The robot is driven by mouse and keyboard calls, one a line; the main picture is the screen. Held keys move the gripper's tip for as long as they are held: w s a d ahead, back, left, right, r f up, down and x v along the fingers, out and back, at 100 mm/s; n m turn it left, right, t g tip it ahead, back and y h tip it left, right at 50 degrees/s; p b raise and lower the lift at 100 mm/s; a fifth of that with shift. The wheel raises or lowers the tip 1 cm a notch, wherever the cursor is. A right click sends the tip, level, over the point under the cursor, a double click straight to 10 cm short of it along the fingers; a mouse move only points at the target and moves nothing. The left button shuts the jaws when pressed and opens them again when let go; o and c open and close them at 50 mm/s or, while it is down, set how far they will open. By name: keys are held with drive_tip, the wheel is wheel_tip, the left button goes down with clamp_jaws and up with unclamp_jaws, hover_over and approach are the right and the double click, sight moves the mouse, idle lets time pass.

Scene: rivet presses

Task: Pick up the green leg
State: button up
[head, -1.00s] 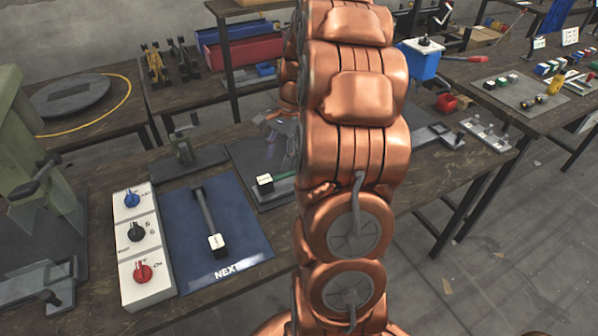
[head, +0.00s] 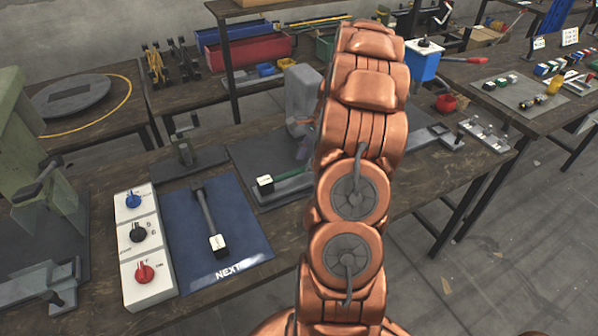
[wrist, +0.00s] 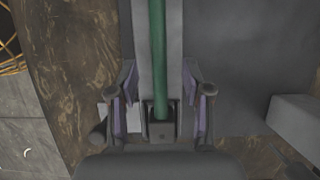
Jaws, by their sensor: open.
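The green leg (head: 290,184) lies in a grey fixture on the bench in the head view, with a white-faced block at its left end. My arm hides its right part. In the wrist view the green leg (wrist: 158,50) runs up the middle along a grey channel, its lower end at a dark bracket (wrist: 161,122). My gripper (wrist: 160,82) is open, with one finger on each side of the leg and gaps between.
A blue NEXT mat (head: 245,245) holds a grey leg (head: 206,215). A white control box (head: 145,255) with three knobs stands left of it. A grey press (head: 302,92) rises behind the green leg. A grey block (wrist: 294,116) is right in the wrist view.

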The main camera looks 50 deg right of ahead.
sight(302, 168)
drive_tip(key=shift+p+x, duration=0.5)
drive_tip(key=shift+x, duration=1.8)
clamp_jaws()
